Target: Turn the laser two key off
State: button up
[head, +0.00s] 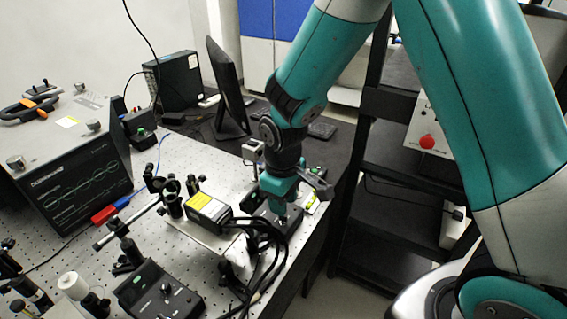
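My gripper (282,212) points down over a dark control box (256,222) near the right edge of the optical table. Its fingertips are at or just above the top of that box, close to a small shiny part that may be a key. The gripper hides much of the box, and I cannot tell whether the fingers are closed on anything. A similar black control box (158,294) with a key-like knob stands at the front of the table. No label shows which laser either box belongs to.
Black cables (262,262) loop over the table edge beside the gripper. A laser head with a yellow label (208,208) sits just left of it. An oscilloscope-like instrument (75,180) stands at the left. A dark shelf rack (385,150) stands to the right.

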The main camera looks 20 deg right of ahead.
notch_tip(320, 180, up, 13)
jog(key=b, duration=0.1)
jog(key=shift+r, duration=0.2)
